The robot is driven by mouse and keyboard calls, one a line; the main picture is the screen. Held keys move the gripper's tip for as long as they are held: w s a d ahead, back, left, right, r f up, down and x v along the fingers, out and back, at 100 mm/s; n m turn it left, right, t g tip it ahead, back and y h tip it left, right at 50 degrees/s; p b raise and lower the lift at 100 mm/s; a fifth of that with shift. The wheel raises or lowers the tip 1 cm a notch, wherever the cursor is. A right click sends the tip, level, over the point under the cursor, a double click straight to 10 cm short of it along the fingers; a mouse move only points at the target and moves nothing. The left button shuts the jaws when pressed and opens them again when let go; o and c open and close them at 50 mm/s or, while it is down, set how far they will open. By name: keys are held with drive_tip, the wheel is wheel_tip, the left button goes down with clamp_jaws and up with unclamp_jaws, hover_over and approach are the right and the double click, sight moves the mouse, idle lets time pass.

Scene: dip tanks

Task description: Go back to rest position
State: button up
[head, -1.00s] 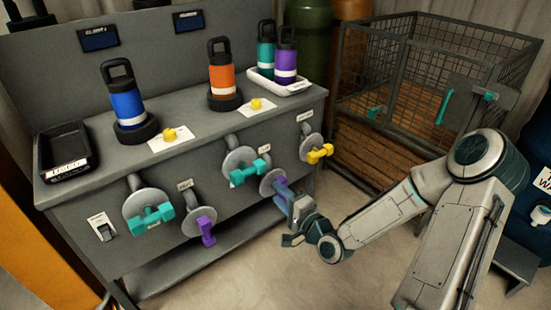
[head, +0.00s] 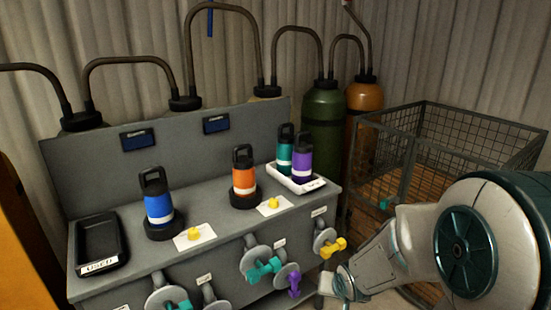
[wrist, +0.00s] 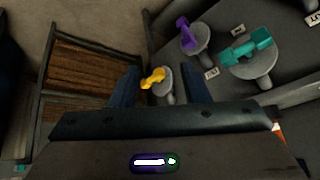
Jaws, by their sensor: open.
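My gripper (wrist: 160,82) is open in the wrist view, with one dark blue finger on each side and nothing held. A yellow valve handle (wrist: 153,78) shows between the fingers, farther off. It is also in the head view (head: 333,248). A purple valve handle (wrist: 186,33) and a teal valve handle (wrist: 247,50) stand beyond the right finger, apart from it. In the head view the purple handle (head: 295,284) points down and the teal one (head: 263,270) lies roughly level. My arm fills the lower right there, and the gripper itself is hard to make out.
The grey bench (head: 130,240) carries a blue bottle (head: 158,207), an orange bottle (head: 244,178) and a white tray (head: 312,186) with teal and purple bottles. A black tray (head: 101,240) is at left. A wire cage (head: 465,140) stands behind my arm.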

drive_tip(key=s+r+n+g+p, duration=0.1)
drive_tip(key=s+r+p, duration=0.3)
drive_tip(key=s+r, duration=0.4)
drive_tip(key=s+r+n+g+p, duration=0.1)
drive_tip(key=s+r+p, duration=0.3)
drive_tip(key=s+r, duration=0.4)
wheel_tip(320, 180, up, 5)
drive_tip(key=shift+g, duration=0.7)
